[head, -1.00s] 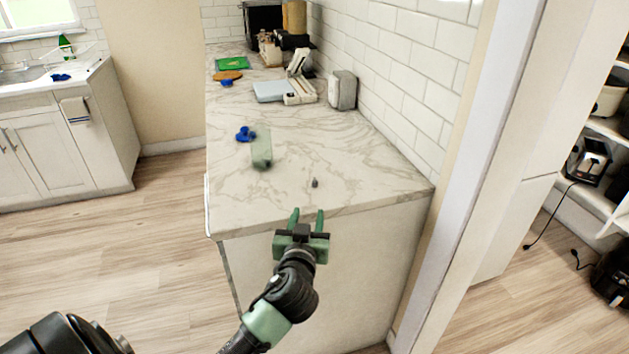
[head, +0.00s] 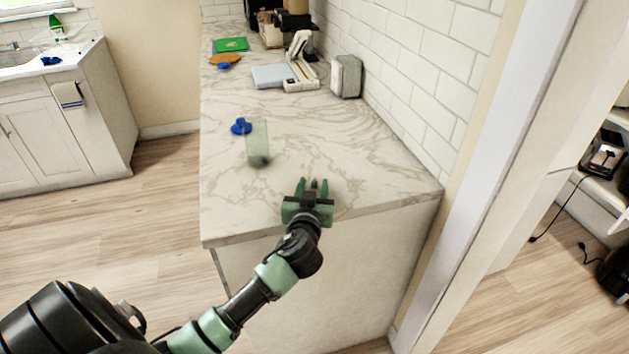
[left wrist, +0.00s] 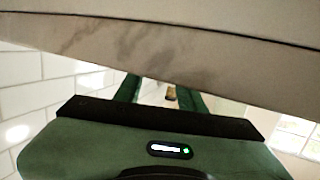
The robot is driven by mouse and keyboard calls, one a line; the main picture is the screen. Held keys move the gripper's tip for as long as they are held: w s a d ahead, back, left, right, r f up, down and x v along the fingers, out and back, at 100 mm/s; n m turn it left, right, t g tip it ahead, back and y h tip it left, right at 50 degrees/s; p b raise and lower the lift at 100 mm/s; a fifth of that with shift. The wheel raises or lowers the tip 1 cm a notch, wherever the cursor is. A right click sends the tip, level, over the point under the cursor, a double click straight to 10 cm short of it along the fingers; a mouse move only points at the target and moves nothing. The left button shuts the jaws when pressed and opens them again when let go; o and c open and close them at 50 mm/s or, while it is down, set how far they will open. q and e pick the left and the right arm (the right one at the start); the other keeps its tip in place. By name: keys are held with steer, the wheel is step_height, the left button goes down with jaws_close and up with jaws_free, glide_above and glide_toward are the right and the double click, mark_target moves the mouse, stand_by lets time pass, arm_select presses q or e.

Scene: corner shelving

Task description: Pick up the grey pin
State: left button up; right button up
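The grey pin (head: 314,183) is a small dark object standing near the front edge of the marble counter (head: 330,140). My left gripper (head: 312,184) is open over the counter's front edge. In the head view, the pin shows between its two green fingertips, and I cannot tell whether either finger touches it. The left wrist view shows the two green fingers (left wrist: 158,92) apart, partly hidden by the counter edge at the top. A small brownish thing (left wrist: 171,94) shows between them; I cannot tell whether it is the pin. My right gripper is not in view.
A translucent greenish cup (head: 257,143) and a blue object (head: 241,126) are left of the pin. A grey box (head: 346,76) and a white device (head: 301,70) stand farther back. A tiled wall (head: 420,75) bounds the right side. Counter around the pin is clear.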

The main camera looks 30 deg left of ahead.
arm_select(q)
steer(key=x, duration=0.3)
steer(key=shift+f, duration=0.1)
steer(key=shift+s, duration=0.1)
jaws_close()
step_height(320, 180, up, 20)
steer(key=shift+p, duration=0.35)
stand_by(0.3)
